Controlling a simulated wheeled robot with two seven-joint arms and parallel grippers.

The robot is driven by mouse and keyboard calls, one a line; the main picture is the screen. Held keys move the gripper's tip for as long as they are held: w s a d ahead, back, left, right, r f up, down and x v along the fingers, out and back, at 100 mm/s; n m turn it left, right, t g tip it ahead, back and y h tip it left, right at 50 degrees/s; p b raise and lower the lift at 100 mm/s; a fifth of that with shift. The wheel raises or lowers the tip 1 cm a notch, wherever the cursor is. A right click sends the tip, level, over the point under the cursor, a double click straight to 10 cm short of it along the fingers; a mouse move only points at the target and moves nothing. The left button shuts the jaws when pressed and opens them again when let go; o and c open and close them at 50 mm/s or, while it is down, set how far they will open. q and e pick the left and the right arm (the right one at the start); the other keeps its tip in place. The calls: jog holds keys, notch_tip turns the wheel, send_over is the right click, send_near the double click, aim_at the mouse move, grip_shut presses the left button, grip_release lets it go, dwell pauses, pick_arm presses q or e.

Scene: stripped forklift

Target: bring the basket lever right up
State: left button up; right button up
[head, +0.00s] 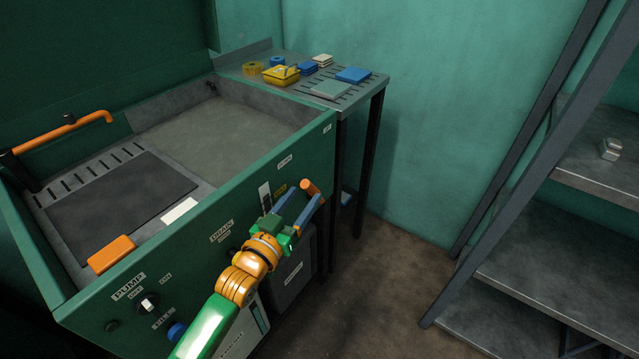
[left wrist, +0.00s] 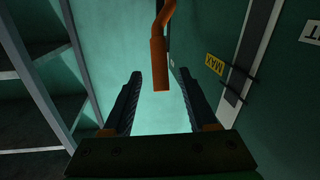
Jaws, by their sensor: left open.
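The lever is an orange handle (head: 312,188) on the front of the green tank, near its right end. In the left wrist view, its bent orange rod and thick grip (left wrist: 159,60) show between my two fingers, with gaps on both sides. I take it to be the basket lever; no label naming it is readable. My left gripper (head: 293,207) is open just below the lever in the head view. Its dark fingers (left wrist: 159,78) show on either side of the grip, and no contact is visible. My right gripper is not in view.
A yellow MAX label (left wrist: 214,64) and a slotted strip (head: 265,196) are beside the lever. A side table (head: 372,92) holds pads and a yellow box. Metal shelves (head: 545,258) stand right, with open floor between.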

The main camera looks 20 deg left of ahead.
pick_arm(q)
jog(key=w, duration=0.4)
jog(key=w+d+b, duration=0.1)
jog(key=w, duration=0.2)
jog(key=shift+d, duration=0.1)
jog(key=shift+r, duration=0.1)
grip_shut()
dwell(1.1)
